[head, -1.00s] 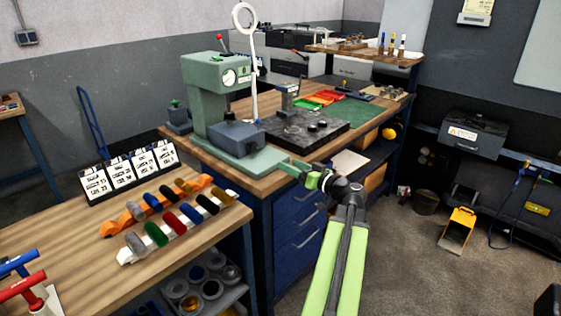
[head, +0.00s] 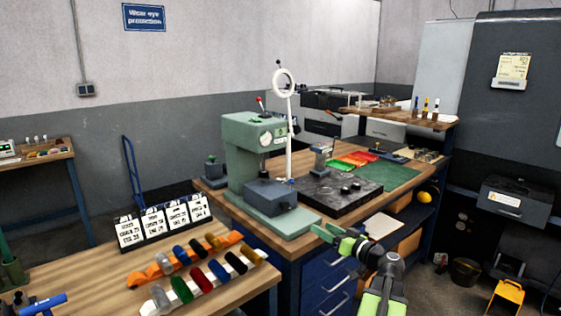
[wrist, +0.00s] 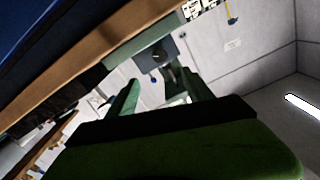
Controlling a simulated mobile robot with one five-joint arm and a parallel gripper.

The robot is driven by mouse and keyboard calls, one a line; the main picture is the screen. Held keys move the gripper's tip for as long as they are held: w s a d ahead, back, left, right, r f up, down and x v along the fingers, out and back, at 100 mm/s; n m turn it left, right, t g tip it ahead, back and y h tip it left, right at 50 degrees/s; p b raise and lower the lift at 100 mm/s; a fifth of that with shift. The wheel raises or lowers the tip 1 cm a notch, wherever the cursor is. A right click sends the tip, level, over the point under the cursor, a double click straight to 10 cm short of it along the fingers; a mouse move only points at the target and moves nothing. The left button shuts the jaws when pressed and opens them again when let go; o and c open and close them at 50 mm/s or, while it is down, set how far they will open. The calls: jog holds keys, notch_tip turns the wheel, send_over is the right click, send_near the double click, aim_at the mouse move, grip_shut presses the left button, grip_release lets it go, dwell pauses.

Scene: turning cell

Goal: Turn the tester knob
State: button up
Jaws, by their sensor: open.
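A green bench machine (head: 238,165), which looks like the tester, stands on the wooden bench. It has a round white dial (head: 266,139) on its head and a red-tipped lever (head: 260,103) on top. I cannot make out for certain which part is the knob. My gripper (head: 334,234) is open and empty in front of the bench's near corner, apart from the machine. In the wrist view, the two green fingers (wrist: 165,92) are spread with nothing between them. A blue-grey block (head: 270,196) sits on the machine's base.
A black plate (head: 330,200) with small knobs lies right of the machine. A ring lamp (head: 284,82) rises behind it. Another table (head: 40,165) stands at far left. Blue drawers (head: 325,285) front the bench.

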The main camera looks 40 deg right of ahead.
jog(key=m, duration=0.2)
send_near(288, 206)
jog(key=w, duration=0.8)
jog(key=shift+w+d, duration=0.1)
jog(key=shift+w, duration=0.05)
grip_shut()
jog(key=m, duration=0.3)
jog(key=shift+d+m, duration=0.1)
jog(key=shift+m, duration=0.2)
dwell(0.3)
